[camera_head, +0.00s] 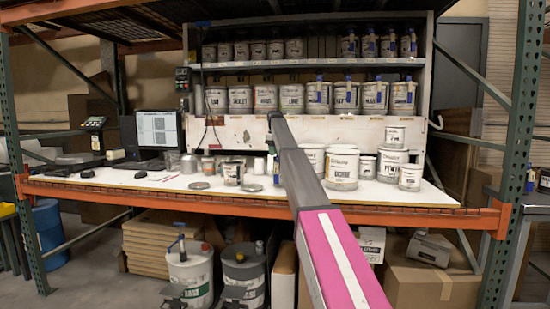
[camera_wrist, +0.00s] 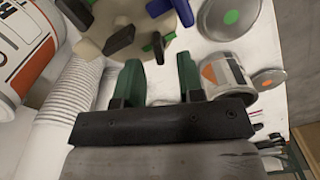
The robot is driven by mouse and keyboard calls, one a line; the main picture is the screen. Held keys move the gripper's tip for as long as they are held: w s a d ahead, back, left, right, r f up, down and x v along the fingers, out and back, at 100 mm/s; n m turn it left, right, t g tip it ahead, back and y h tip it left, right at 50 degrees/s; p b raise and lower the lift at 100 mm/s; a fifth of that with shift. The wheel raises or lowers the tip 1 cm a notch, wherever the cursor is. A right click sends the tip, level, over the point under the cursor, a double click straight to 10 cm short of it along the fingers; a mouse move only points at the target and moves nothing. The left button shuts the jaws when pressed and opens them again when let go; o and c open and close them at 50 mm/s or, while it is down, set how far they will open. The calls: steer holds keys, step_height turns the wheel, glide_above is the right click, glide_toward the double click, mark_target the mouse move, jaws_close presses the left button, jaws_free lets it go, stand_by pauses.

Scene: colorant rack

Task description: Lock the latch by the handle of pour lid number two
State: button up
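A pour lid (camera_wrist: 100,32) shows at the top of the wrist view, cut off by the edge. It is a beige round lid with dark handles or levers, a blue part and a bit of green. I cannot read a number on it, and which dark part is the latch handle is unclear. My gripper (camera_wrist: 160,72) has two green fingers pointing at the lid, spread apart with nothing between them. The fingertips look just short of the lid's near edge. In the head view my arm hides most of the gripper and the lid.
In the wrist view, a large white can (camera_wrist: 22,50) lies left, a small can (camera_wrist: 226,74) right, and a grey lid (camera_wrist: 228,18) with a green dot top right. In the head view, paint cans (camera_head: 342,168) crowd the bench's right; a monitor (camera_head: 158,130) stands left. Shelves (camera_head: 300,65) rise behind.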

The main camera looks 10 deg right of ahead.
steer(key=shift+f, duration=1.3)
jaws_close()
steer(key=shift+m, duration=0.4)
steer(key=m, duration=0.5)
steer(key=shift+w+d+m, duration=0.1)
steer(key=shift+d+m, duration=0.05)
steer(key=shift+m, duration=0.15)
steer(key=m, duration=0.5)
steer(key=shift+d+m, duration=0.15)
steer(key=shift+m, duration=0.25)
jaws_free()
